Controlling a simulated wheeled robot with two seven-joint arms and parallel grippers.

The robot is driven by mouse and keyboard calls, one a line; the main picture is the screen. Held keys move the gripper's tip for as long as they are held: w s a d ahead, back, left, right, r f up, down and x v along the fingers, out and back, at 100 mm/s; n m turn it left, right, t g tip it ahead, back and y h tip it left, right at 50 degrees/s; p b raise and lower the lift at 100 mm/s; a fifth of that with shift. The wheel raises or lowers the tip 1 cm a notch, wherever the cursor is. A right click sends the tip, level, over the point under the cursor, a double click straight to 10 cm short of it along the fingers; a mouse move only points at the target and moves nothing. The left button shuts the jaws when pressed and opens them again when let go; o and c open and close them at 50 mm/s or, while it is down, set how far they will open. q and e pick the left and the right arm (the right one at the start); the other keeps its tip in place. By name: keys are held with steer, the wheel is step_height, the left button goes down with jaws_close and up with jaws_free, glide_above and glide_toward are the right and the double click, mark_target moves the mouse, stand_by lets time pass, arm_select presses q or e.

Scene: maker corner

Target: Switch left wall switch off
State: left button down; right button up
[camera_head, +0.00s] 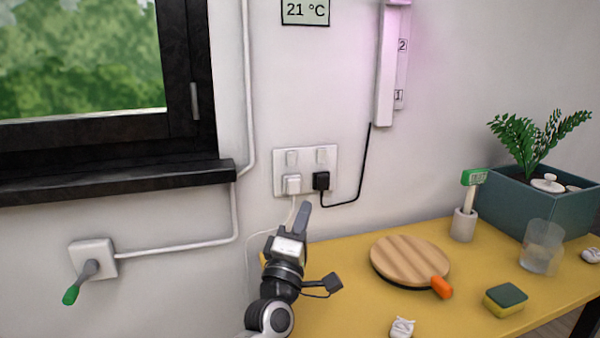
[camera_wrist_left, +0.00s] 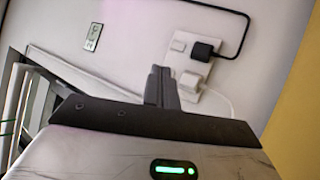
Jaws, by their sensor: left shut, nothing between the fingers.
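A white double socket panel (camera_head: 333,186) is on the wall, with a left switch (camera_head: 292,158) and a right switch (camera_head: 322,155) above two plugs. A white plug (camera_head: 291,184) sits under the left switch and a black plug (camera_head: 321,180) under the right one. My left gripper (camera_head: 304,209) is shut and empty, pointing up just below the panel, apart from the switches in the head view. In the left wrist view, my shut fingers (camera_wrist_left: 161,76) cover part of the panel (camera_wrist_left: 181,36), and the left switch appears hidden behind them. My right gripper is out of view.
A yellow table (camera_head: 350,310) below holds a round wooden board (camera_head: 410,258), a sponge (camera_head: 505,299), a glass (camera_head: 541,246) and a planter (camera_head: 545,200). A dark window sill (camera_head: 120,180) juts out left. A black cord (camera_head: 362,165) and white cord run from the plugs.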

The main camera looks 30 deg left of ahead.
mark_target(293, 156)
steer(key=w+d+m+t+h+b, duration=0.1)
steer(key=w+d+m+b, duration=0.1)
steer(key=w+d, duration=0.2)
arm_select(q)
steer(key=r+n+g+y, duration=0.1)
steer(key=n+g+y, duration=0.2)
steer(key=n, duration=0.6)
steer(key=w+d+r+n+g+y, duration=0.1)
steer(key=r+n+g+y, duration=0.1)
steer(key=n, duration=0.7)
steer(key=d+r+n+g+y, duration=0.1)
steer(key=n+g+y, duration=0.3)
steer(key=n, duration=0.4)
steer(key=shift+w+r+n+g+p, duration=0.15)
steer(key=shift+w+n+g+p, duration=0.2)
steer(key=shift+g, duration=0.35)
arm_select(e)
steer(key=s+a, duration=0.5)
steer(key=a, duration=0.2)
arm_select(q)
steer(key=x, duration=1.3)
steer(key=shift+w+a+r, duration=0.15)
steer(key=shift+w+a, duration=0.15)
steer(key=shift+a, duration=0.05)
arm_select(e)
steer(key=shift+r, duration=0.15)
